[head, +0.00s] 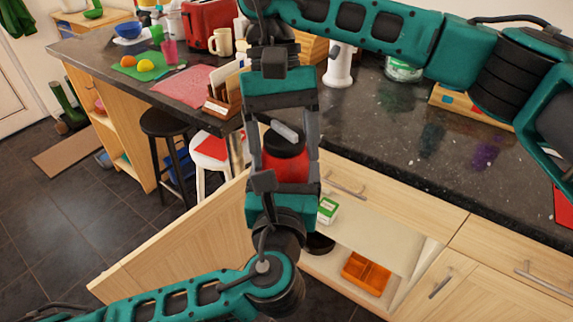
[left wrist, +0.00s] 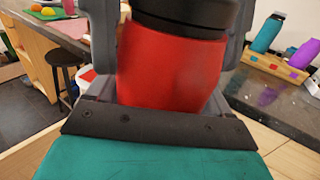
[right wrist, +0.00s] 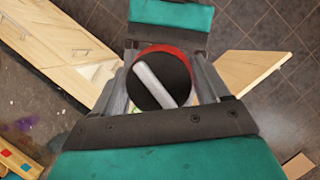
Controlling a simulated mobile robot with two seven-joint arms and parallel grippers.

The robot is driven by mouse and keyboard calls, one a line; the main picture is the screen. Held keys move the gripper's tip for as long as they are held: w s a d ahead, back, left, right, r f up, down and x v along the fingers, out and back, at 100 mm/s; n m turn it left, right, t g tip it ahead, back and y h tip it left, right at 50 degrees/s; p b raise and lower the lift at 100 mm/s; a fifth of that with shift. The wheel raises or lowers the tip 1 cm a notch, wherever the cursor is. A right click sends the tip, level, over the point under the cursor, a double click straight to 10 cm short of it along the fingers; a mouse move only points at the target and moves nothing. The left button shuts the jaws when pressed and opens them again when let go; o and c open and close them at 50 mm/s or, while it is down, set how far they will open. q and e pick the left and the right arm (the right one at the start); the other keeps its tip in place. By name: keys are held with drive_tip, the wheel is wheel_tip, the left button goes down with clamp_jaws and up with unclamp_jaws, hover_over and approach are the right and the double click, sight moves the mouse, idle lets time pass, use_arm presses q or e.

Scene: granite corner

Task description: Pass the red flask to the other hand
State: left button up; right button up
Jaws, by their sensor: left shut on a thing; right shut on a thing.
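The red flask (head: 285,170) has a black lid with a grey handle and is upright in the air, in front of the counter edge. My right gripper (head: 283,135) comes down from above and is shut on the flask near its lid. My left gripper (head: 287,180) comes up from below and is shut on the flask's red body. In the left wrist view the red body (left wrist: 172,68) fills the space between the fingers. In the right wrist view the black lid (right wrist: 158,80) sits between the fingers, with a red rim showing. The flask's lower end is hidden by my left gripper in the head view.
The dark granite counter (head: 385,145) runs behind the grippers. An open cabinet door (head: 180,245) and a shelf with an orange tray (head: 366,272) are below. A black stool (head: 165,124) and a white stool with a red top (head: 210,148) stand to the left.

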drive_tip(key=o, duration=1.5)
drive_tip(key=shift+a+r, duration=0.1)
drive_tip(key=shift+a, duration=0.2)
drive_tip(key=shift+o, duration=1.3)
drive_tip(key=shift+d, duration=0.1)
